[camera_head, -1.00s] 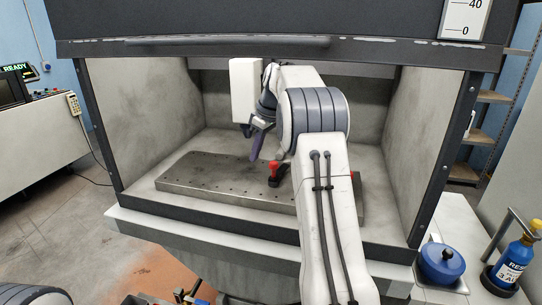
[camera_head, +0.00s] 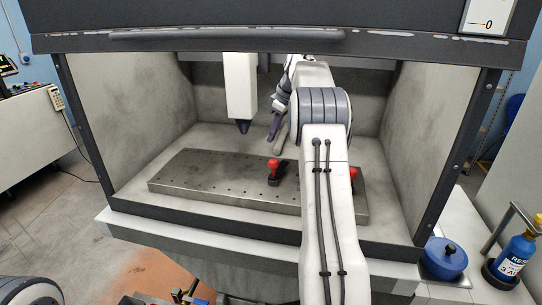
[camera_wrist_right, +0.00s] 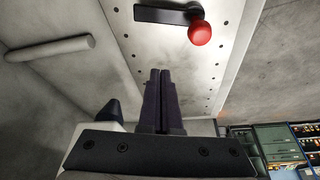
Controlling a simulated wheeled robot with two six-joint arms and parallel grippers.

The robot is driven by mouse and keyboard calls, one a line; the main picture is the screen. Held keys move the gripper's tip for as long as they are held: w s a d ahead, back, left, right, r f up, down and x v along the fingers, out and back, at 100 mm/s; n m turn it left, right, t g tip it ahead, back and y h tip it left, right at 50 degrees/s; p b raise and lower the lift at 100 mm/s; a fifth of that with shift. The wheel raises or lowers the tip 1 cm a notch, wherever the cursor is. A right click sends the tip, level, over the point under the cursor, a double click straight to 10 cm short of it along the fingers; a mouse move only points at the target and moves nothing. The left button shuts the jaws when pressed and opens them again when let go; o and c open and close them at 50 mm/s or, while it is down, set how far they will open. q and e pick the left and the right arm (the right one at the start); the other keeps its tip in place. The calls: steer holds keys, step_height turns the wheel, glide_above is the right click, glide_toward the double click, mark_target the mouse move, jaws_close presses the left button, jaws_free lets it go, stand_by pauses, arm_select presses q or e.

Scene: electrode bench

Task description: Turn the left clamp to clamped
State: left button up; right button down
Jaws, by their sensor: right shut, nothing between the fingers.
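The left clamp (camera_head: 273,170) has a red knob and a dark base. It stands on the steel plate (camera_head: 225,190) inside the enclosure. Another red clamp (camera_head: 354,174) is mostly hidden behind my right arm. My right gripper (camera_head: 271,136) is above and behind the left clamp, apart from it, with its purple fingers shut and empty. In the right wrist view the shut fingers (camera_wrist_right: 161,75) point towards the plate (camera_wrist_right: 165,55). A red knob (camera_wrist_right: 200,33) on a dark bar (camera_wrist_right: 160,14) lies beyond them, not touching. My left gripper is not in view.
A white tool head with a dark tip (camera_head: 243,126) hangs just left of my right gripper. A pale rod (camera_wrist_right: 50,47) shows in the wrist view. The enclosure walls (camera_head: 130,120) bound both sides. The plate's left half is clear.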

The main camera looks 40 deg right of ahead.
steer(key=x, duration=0.9)
steer(key=shift+w+d+f, duration=0.15)
steer(key=shift+s+d+f+p, duration=0.2)
steer(key=shift+s+p, duration=0.05)
steer(key=shift+p, duration=0.05)
steer(key=shift+s+d, duration=0.3)
steer(key=shift+s, duration=0.45)
steer(key=shift+s+d, duration=0.35)
steer(key=shift+s, duration=0.4)
